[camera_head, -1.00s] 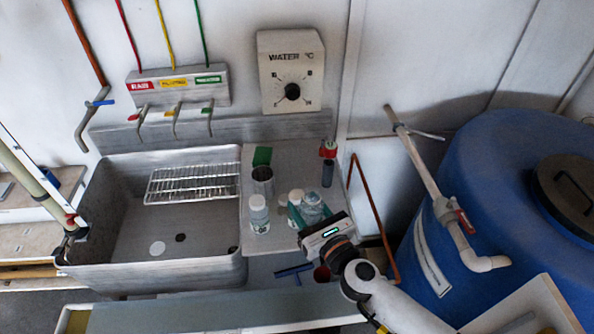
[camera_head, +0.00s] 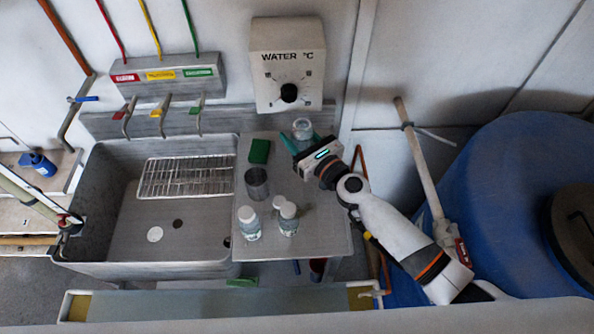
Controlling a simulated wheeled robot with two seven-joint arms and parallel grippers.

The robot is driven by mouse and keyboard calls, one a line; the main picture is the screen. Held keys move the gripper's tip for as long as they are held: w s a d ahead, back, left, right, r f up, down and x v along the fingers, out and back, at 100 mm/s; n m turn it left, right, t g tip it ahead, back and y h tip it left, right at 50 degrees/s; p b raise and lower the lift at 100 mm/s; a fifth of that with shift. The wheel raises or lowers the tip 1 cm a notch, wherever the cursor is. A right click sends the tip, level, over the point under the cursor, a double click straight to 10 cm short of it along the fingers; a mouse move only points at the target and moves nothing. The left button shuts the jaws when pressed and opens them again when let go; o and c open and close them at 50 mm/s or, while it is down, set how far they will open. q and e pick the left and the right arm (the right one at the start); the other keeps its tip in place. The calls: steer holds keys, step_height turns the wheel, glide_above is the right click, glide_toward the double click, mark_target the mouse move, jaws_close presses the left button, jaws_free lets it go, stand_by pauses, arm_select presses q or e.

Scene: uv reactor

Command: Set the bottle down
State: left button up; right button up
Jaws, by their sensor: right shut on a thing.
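My right gripper (camera_head: 296,140) is over the back right of the metal drainboard (camera_head: 318,225), beside the sink. It is shut on a clear bottle (camera_head: 303,127), whose top shows between the teal fingers. The gripper body hides the bottle's lower part, so I cannot tell whether its base touches the board. Two white-capped bottles (camera_head: 250,224) (camera_head: 288,219) stand at the front of the board, with a white cap-like top (camera_head: 279,201) just behind the right one. My left gripper is not in view.
A metal cup (camera_head: 257,184) and a green block (camera_head: 259,151) stand left of my right gripper. The sink (camera_head: 110,215) with a wire rack (camera_head: 185,177) lies further left. A blue barrel (camera_head: 520,190) and a pipe stand right. The front right of the drainboard is clear.

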steer(key=f+b, duration=0.3)
steer(key=f, duration=0.1)
steer(key=f+b, duration=0.4)
steer(key=s+f+b, duration=0.1)
steer(key=f+b, duration=0.2)
steer(key=f, duration=0.2)
steer(key=shift+a+b, duration=0.25)
steer(key=shift+b, duration=0.15)
steer(key=shift+f, duration=0.1)
step_height(320, 180, down, 4)
steer(key=b, duration=0.2)
steer(key=shift+b, duration=0.35)
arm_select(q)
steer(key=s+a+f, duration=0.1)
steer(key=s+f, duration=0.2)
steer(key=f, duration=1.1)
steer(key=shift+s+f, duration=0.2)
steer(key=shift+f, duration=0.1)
